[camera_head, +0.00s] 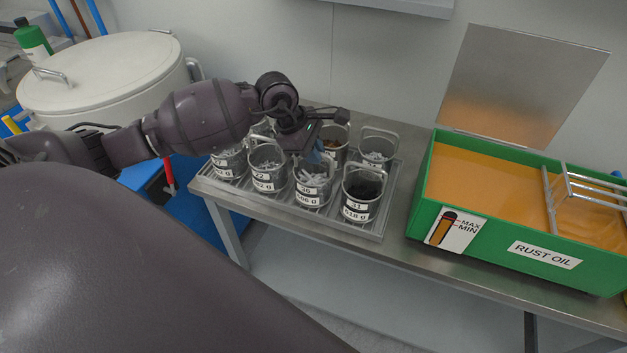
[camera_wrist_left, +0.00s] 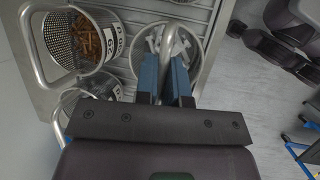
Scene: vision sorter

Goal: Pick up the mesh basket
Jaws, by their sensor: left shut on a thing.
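My left gripper (camera_head: 316,150) reaches in from the left over the group of baskets. It is shut on the handle of a mesh basket with pale grey pieces; the basket (camera_head: 312,190) is in the front row, labelled 36. In the left wrist view the blue fingers (camera_wrist_left: 166,80) close around the handle of the basket (camera_wrist_left: 190,19), with pale pieces inside. The basket is upright and appears to be at the level of its neighbours; its base is hard to see. My right gripper is not in view.
Several similar baskets stand close around on a slatted tray (camera_head: 374,236), including one with dark contents (camera_head: 361,204) and one with brown pieces (camera_wrist_left: 88,42). A green rust oil tank (camera_head: 481,238) is to the right. A white lidded drum (camera_head: 98,72) stands at left.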

